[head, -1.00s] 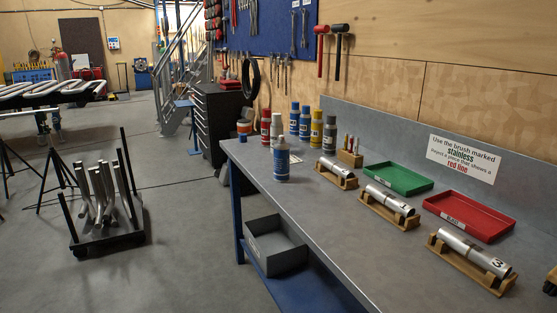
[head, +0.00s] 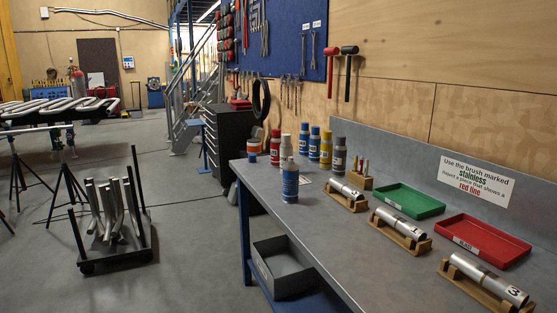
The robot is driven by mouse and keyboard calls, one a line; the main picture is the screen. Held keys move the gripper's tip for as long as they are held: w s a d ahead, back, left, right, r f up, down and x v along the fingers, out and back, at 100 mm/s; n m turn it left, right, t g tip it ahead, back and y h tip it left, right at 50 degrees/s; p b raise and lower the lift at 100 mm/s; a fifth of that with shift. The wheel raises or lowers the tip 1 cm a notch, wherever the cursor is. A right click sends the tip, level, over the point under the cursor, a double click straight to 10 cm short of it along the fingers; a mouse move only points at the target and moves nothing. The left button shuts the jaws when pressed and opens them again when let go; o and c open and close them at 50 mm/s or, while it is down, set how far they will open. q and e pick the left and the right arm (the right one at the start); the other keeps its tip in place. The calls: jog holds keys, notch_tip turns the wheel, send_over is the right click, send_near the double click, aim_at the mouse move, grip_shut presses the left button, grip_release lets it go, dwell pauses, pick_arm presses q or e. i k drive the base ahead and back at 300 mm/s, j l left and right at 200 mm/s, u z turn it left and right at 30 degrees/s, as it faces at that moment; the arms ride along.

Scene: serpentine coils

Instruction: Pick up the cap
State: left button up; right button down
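A small blue piece that looks like a cap (head: 252,158) sits at the far left corner of the grey workbench (head: 330,235); it is too small to be sure. A spray can with a blue label (head: 290,184) stands upright near the bench's left edge, in front of a white can (head: 286,149). Several more cans stand behind, among them a red one (head: 275,147), a yellow one (head: 326,149) and a grey one (head: 339,158). Neither of my grippers is in view.
Pipe pieces lie in wooden cradles (head: 401,236) along the bench, with a green tray (head: 402,200) and a red tray (head: 484,240) behind. A grey bin (head: 283,270) sits on the lower shelf. A black pipe cart (head: 117,258) stands left; floor between is clear.

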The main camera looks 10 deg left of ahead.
aim_at(252, 157)
jog(key=i+j+z, duration=0.15)
jog(key=z, duration=0.15)
jog(key=i+j+z, duration=0.15)
jog(key=z, duration=0.15)
jog(key=i+j+z, duration=0.1)
jog(key=j, duration=0.25)
jog(key=i+j+z, duration=0.1)
jog(key=j, duration=0.25)
jog(key=i+j+z, duration=0.25)
jog(key=j, duration=0.45)
jog(key=i+j, duration=0.15)
jog(key=j, duration=0.3)
jog(key=i+j, duration=0.15)
jog(key=j, duration=0.25)
jog(key=i+j, duration=0.15)
jog(key=j, duration=0.3)
jog(key=i+j+z, duration=0.1)
jog(key=j, duration=0.3)
jog(key=i+j, duration=0.2)
jog(key=j, duration=0.25)
jog(key=i+j, duration=0.15)
jog(key=j, duration=0.25)
jog(key=i+j, duration=0.1)
jog(key=j, duration=0.35)
jog(key=i+j, duration=0.15)
jog(key=j, duration=0.3)
jog(key=z, duration=0.05)
